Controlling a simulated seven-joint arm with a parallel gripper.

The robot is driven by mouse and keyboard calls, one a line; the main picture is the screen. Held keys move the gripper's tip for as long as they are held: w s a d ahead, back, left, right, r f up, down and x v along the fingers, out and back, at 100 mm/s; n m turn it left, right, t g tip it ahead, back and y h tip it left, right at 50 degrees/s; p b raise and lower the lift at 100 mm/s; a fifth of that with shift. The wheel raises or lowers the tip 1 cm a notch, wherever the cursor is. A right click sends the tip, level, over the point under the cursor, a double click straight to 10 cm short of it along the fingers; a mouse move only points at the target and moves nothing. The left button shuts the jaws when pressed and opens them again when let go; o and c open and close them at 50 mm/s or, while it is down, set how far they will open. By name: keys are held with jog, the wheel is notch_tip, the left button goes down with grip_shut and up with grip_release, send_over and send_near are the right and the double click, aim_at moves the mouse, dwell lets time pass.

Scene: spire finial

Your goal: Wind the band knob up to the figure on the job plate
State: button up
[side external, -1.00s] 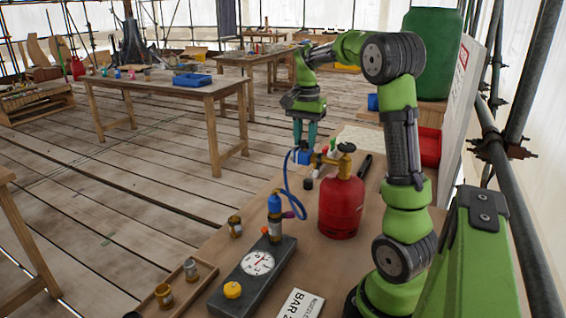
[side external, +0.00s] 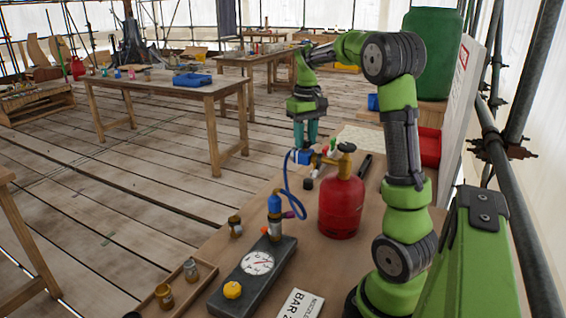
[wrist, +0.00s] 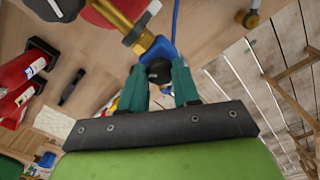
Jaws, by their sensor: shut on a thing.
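The knob sits on brass fittings (wrist: 130,25) beside the red gas cylinder (side external: 341,205). A blue hose (side external: 285,180) runs to a blue torch on a grey box with a white dial (side external: 257,262); the needle's figure is too small to read.
A yellow knob (side external: 232,290) is on the grey box's near end. A wooden tray with small jars (side external: 191,270) and another jar (side external: 235,226) stand to its left. The cylinder stands close beside my arm. Bare bench lies between the cylinder and the box.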

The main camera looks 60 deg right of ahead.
aim_at(306, 141)
jog(key=n, duration=0.7)
dwell(0.6)
jog(key=o, duration=1.1)
jog(key=shift+c, duration=0.2)
notch_tip(306, 141, up, 17)
jog(key=shift+d, duration=0.1)
